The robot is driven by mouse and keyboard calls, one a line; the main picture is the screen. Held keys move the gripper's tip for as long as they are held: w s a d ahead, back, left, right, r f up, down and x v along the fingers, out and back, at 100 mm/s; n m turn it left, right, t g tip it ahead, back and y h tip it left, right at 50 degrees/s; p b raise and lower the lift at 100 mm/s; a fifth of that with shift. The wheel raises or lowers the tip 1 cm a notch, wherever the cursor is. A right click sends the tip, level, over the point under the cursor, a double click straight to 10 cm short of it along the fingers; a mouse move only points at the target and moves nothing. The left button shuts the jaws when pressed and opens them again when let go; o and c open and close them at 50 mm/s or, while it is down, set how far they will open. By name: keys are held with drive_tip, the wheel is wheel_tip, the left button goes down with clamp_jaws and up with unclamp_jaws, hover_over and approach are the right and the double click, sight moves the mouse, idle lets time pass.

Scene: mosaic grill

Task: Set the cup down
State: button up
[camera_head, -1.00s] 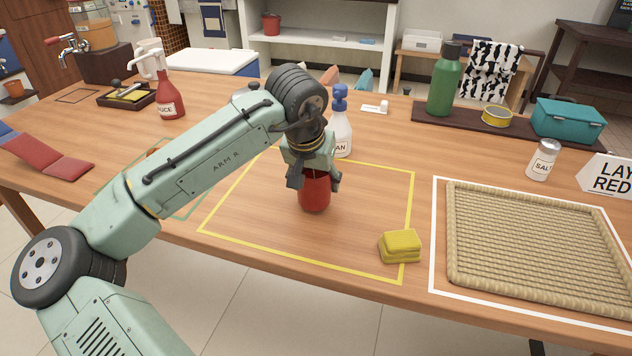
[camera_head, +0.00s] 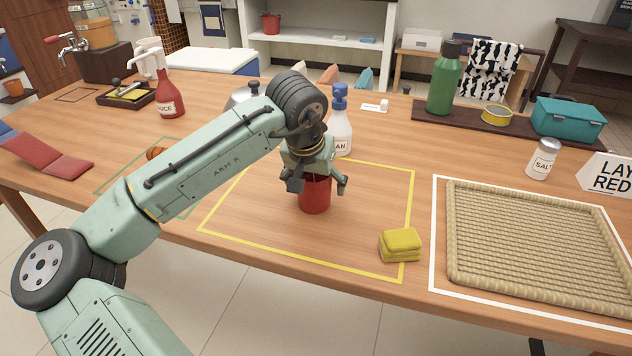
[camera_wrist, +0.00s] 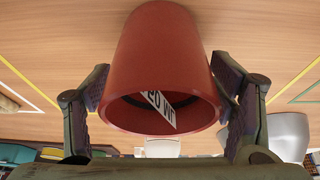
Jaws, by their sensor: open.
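A red cup (camera_head: 314,194) stands upright on the wooden table inside the yellow outlined square (camera_head: 409,215). My gripper (camera_head: 317,186) is just above and around it, with a finger on each side of the rim. In the wrist view the cup (camera_wrist: 160,60) lies between the two spread fingers, with gaps on both sides, so my gripper (camera_wrist: 168,100) is open and apart from it. A white paper or label with printed marks shows inside the cup's mouth. The upper back of the cup is partly hidden by my gripper in the head view.
A folded yellow sponge or cloth (camera_head: 401,244) lies at the square's front right corner. A white spray bottle (camera_head: 340,132) stands close behind my gripper. A woven tray (camera_head: 535,245) is to the right, and a red sauce bottle (camera_head: 168,95) at the back left. Bare table lies left of the cup.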

drive_tip(key=v, duration=1.2)
drive_tip(key=shift+r, duration=0.2)
